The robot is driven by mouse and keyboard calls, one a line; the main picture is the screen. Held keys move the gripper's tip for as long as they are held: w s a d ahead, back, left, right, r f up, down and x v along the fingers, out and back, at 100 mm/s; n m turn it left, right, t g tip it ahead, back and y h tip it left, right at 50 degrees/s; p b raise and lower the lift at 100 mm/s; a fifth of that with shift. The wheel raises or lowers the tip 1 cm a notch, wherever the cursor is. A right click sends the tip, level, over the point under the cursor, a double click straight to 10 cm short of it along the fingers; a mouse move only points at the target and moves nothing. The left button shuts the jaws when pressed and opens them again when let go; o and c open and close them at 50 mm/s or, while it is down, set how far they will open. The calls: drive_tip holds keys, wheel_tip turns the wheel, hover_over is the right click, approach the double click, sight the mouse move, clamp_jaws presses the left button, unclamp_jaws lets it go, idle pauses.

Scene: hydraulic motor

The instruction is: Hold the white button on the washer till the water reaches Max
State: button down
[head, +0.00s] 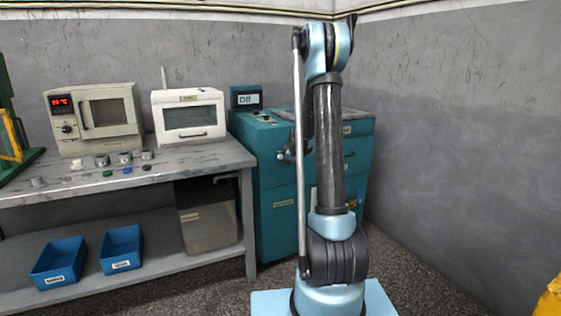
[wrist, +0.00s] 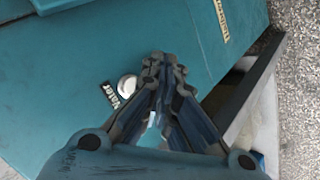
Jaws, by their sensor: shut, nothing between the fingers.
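The teal washer (head: 275,215) stands right of the bench, partly hidden behind my arm in the head view. In the wrist view its teal panel (wrist: 60,70) fills much of the picture. A round white button (wrist: 127,86) sits on that panel beside a small black label reading "Water". My gripper (wrist: 163,64) is shut and empty. Its fingertips appear just right of the button in the wrist view; I cannot tell how far they are from the panel. In the head view my gripper is mostly hidden behind my arm. No water level can be read.
A small screen reading "Off" (head: 248,98) stands at the washer's back. The bench (head: 205,158) holds an oven (head: 95,120), a white cabinet (head: 188,115) and several small parts. Blue bins (head: 121,249) sit on its lower shelf.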

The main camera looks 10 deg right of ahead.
sight(281, 157)
drive_tip(key=shift+w+a, duration=0.3)
drive_tip(key=shift+w, duration=0.65)
drive_tip(key=shift+w, duration=0.1)
idle(0.8)
drive_tip(key=shift+w+a+r, duration=0.1)
drive_tip(key=shift+w, duration=0.2)
drive_tip(key=shift+w+a, duration=0.15)
drive_tip(key=shift+w, duration=0.2)
idle(5.5)
